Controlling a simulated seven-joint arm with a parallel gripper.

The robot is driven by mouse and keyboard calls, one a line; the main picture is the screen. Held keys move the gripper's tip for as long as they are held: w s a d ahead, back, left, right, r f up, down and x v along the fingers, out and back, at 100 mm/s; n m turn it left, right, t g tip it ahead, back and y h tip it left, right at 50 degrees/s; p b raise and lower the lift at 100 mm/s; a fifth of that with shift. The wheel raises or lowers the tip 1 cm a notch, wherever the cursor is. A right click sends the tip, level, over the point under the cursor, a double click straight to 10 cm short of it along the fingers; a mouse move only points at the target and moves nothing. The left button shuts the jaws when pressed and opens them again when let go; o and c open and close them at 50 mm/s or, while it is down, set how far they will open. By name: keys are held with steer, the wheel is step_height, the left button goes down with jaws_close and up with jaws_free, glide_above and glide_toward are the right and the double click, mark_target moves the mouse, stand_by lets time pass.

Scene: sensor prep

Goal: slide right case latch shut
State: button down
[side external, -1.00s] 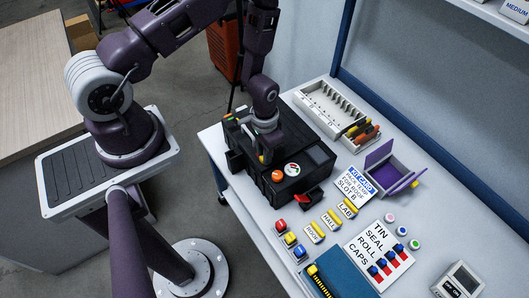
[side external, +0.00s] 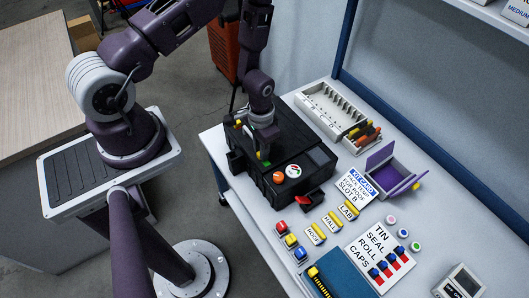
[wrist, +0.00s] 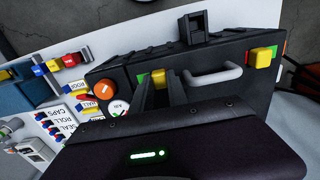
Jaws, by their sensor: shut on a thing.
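The black case (side external: 290,130) lies closed on the table, its carry handle (wrist: 215,76) on its front face. The right case latch (wrist: 159,78) is a yellow block near the orange knob, with green showing beside it. My gripper (wrist: 162,92) is shut on this latch, a dark finger on each side of it. The right latch's exact end position is partly hidden.
An orange knob (side external: 278,177) and a round dial (side external: 293,171) are on the case top near my gripper. A grey slotted tray (side external: 328,107), an open purple box (side external: 395,175) and a label card (side external: 380,255) lie on the table beyond.

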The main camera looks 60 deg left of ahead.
steer(key=shift+a, duration=0.25)
steer(key=c, duration=1.3)
jaws_free()
steer(key=shift+r, duration=3.55)
